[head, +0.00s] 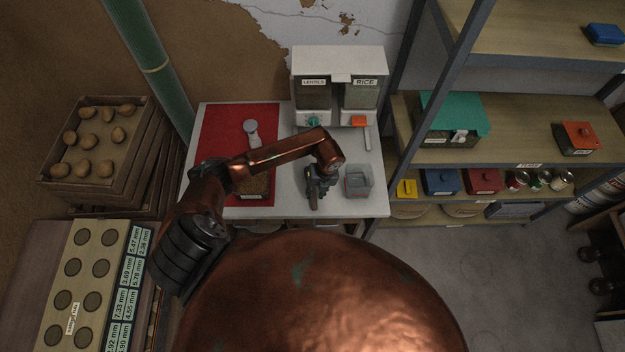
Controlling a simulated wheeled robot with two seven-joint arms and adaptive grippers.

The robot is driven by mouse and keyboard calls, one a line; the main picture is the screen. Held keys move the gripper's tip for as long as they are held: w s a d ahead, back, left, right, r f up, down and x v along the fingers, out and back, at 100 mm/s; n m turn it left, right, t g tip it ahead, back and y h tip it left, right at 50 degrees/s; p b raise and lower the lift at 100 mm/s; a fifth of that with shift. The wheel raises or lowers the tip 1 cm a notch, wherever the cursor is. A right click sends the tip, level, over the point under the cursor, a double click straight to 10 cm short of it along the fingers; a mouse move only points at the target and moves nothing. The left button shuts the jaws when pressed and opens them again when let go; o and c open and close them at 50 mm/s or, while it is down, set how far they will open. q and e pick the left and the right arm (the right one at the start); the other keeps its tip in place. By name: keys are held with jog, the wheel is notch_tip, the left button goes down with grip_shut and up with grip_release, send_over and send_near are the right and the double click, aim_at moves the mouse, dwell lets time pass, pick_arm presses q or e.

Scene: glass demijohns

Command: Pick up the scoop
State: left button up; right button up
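What looks like the scoop (251,128), a pale grey round piece with a short handle, lies on the red mat (225,122) on the white table. Its lower end is close to my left forearm, which crosses in front of the mat. My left gripper (314,202) points down over the table, right of the mat and well apart from the scoop. Its fingers are small and dark, so I cannot tell whether they are open. My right gripper is not in view.
A dispenser labelled lentils and rice (339,62) stands at the table's back. A clear square container (358,181) is just right of my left gripper. A box of brown grain (257,187) sits partly under my arm. Shelves (500,148) stand right; a potato crate (98,140) left.

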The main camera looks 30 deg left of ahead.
aim_at(314, 195)
pick_arm(q)
jog(key=f, duration=0.1)
jog(key=a+f+p, duration=0.1)
jog(key=shift+w+f, duration=0.2)
jog(key=shift+f, duration=0.1)
notch_tip(314, 195, down, 2)
jog(key=shift+s+a+f, duration=0.1)
jog(key=shift+s, duration=0.05)
jog(key=shift+c, duration=0.5)
grip_shut()
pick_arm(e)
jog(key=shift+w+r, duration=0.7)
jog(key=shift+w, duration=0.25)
